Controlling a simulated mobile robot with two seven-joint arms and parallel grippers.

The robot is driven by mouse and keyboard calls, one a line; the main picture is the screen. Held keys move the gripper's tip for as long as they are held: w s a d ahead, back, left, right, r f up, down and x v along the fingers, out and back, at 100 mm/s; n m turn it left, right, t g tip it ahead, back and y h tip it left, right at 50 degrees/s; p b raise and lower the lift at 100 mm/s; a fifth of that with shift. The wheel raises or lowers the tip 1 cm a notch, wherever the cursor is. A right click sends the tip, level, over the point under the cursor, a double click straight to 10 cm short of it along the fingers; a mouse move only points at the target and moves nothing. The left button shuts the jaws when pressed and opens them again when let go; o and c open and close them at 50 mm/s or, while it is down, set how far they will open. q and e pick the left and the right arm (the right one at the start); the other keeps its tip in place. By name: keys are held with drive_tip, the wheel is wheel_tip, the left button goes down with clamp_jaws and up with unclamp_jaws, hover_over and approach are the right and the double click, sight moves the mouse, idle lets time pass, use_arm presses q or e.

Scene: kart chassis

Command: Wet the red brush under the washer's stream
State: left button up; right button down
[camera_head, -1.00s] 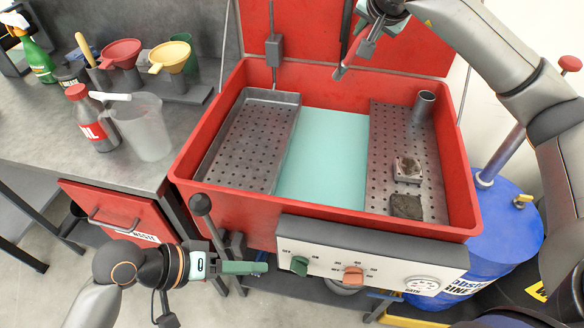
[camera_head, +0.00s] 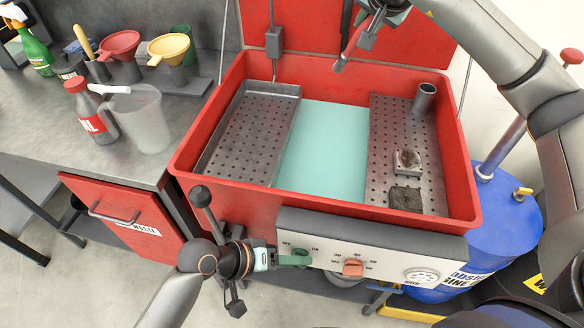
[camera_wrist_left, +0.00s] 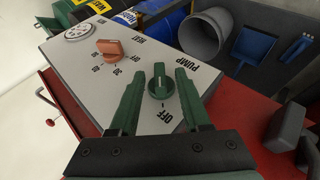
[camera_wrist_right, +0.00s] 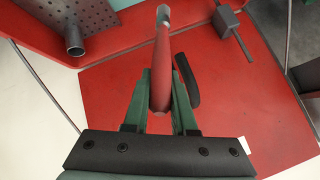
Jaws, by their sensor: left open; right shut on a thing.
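The red brush (camera_wrist_right: 161,70), a tapered red handle with a grey tip, is in my right gripper (camera_wrist_right: 160,92), which is shut on it. In the head view the brush (camera_head: 348,48) hangs over the back of the red washer basin (camera_head: 190,150). My left gripper (camera_head: 286,256) is at the green pump knob (camera_wrist_left: 160,87) on the washer's front panel (camera_head: 330,250). Its open fingers stand on either side of the knob, which sits between OFF and PUMP lettering. I cannot tell whether they touch it. No stream of water shows in the basin.
The basin holds a perforated tray (camera_head: 240,130) at left, and a perforated shelf at right with a short pipe (camera_head: 425,97) and two dirty blocks. An orange knob (camera_head: 352,267) is beside the green one. A bench with bottles and funnels stands left; a blue drum (camera_head: 500,225) stands right.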

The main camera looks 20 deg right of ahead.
use_arm(q)
drive_tip(key=shift+c, duration=0.4)
clamp_jaws()
drive_tip(key=shift+s+d+r+m+t+y, duration=0.1)
drive_tip(key=shift+m+t+y, duration=0.2)
drive_tip(key=shift+y, duration=0.4)
drive_tip(key=shift+s+d+r+m+t+y, duration=0.1)
drive_tip(key=shift+t+y, duration=0.3)
drive_tip(key=shift+y, duration=0.3)
drive_tip(key=shift+o, duration=0.4)
unclamp_jaws()
